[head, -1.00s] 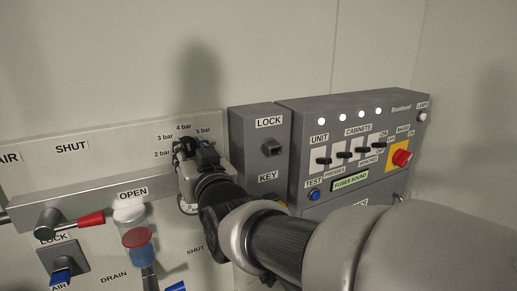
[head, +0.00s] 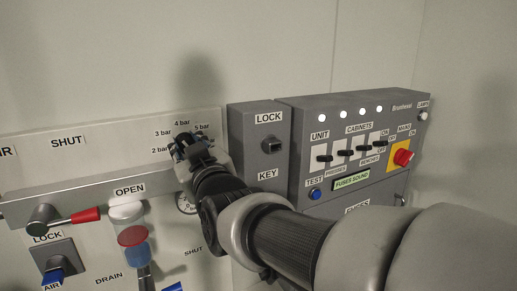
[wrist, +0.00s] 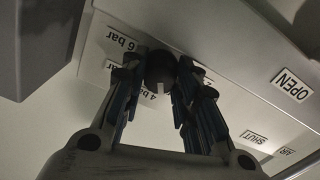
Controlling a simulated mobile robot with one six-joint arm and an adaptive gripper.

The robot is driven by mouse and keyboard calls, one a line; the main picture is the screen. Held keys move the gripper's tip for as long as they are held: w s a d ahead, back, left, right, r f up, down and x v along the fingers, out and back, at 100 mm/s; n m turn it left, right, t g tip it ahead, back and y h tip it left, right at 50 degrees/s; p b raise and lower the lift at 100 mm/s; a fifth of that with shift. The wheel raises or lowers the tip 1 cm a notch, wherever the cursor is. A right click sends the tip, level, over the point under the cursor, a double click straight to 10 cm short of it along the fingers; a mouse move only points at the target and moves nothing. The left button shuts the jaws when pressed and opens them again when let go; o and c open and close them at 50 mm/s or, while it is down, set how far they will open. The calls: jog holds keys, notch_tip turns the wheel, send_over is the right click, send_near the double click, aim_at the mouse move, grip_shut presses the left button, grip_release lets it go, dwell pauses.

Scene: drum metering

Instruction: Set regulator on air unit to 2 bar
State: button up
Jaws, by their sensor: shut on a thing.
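The regulator knob (wrist: 160,68) is dark and round and sits between my fingertips in the wrist view. A pale mark on it faces the side of the partly hidden "4 bar" label (wrist: 152,97). My gripper (wrist: 160,80) is shut on the knob, one finger on each side. In the head view my gripper (head: 190,147) is at the air unit (head: 100,165), below the labels from "2 bar" (head: 160,150) to "5 bar". It hides the knob there. A round gauge (head: 185,203) shows partly beneath my gripper.
A red-tipped lever (head: 85,216) and a bowl with a red top (head: 132,236) are left of my arm. A grey lock box (head: 257,150) stands close on the right. Beyond it is a switch panel (head: 350,110) with a red knob (head: 403,157).

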jog(key=o, duration=1.1)
jog(key=v, duration=1.2)
jog(key=shift+c, duration=0.2)
